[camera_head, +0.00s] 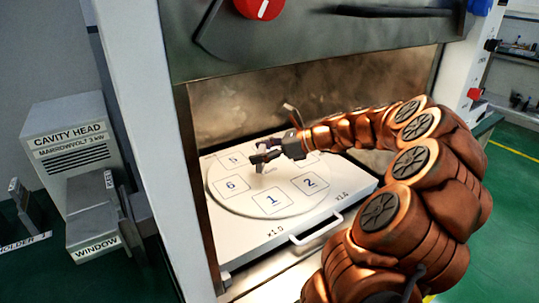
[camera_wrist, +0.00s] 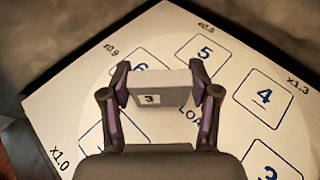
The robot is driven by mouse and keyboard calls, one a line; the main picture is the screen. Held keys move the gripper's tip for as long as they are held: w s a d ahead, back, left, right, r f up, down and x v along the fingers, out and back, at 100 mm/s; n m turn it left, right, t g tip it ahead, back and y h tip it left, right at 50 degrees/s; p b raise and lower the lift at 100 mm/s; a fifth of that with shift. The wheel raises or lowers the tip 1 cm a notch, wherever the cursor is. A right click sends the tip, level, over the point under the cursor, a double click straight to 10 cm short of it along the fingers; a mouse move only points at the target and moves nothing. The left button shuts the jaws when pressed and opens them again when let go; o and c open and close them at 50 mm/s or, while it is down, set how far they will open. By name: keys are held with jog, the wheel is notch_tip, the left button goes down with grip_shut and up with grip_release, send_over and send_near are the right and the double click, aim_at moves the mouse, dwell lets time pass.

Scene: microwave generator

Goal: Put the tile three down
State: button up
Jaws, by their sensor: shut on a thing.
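My gripper (camera_head: 264,157) reaches into the open chamber over the white tray. In the wrist view my gripper (camera_wrist: 160,80) is shut on a small grey block, the tile three (camera_wrist: 165,92), with a 3 on its face. The tile is above the round plate (camera_wrist: 85,95), near its centre lettering and square 6 (camera_wrist: 140,66). Squares 5 (camera_wrist: 203,53) and 4 (camera_wrist: 265,96) show bare. A lower-right square (camera_wrist: 272,168), apparently 3, is cut off by the frame edge. In the head view, my arm and gripper hide the plate's far right part.
The white tray (camera_head: 255,235) has a front handle (camera_head: 316,229) and corner marks such as x1.0. Squares 1 (camera_head: 271,202) and 2 (camera_head: 310,183) are bare. The raised dark door (camera_head: 320,45) hangs above my arm. A CAVITY HEAD unit (camera_head: 72,140) stands outside left.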

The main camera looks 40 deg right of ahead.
jog(key=shift+w+d+f, duration=0.1)
jog(key=shift+w+d, duration=0.3)
jog(key=shift+d, duration=0.35)
jog(key=shift+w+d+f, duration=0.1)
jog(key=shift+w+d, duration=0.3)
jog(key=shift+d, duration=0.35)
jog(key=shift+w+d+f, duration=0.1)
jog(key=shift+w+d, duration=0.3)
jog(key=shift+d, duration=0.35)
jog(key=shift+f, duration=1.75)
jog(key=shift+f, duration=0.25)
jog(key=o, duration=1.3)
jog(key=shift+s+d+r, duration=0.15)
jog(key=shift+d+r, duration=0.1)
jog(key=shift+r, duration=0.15)
jog(key=v, duration=1.1)
jog(key=shift+s+d+r, duration=0.1)
jog(key=shift+s+r, duration=0.1)
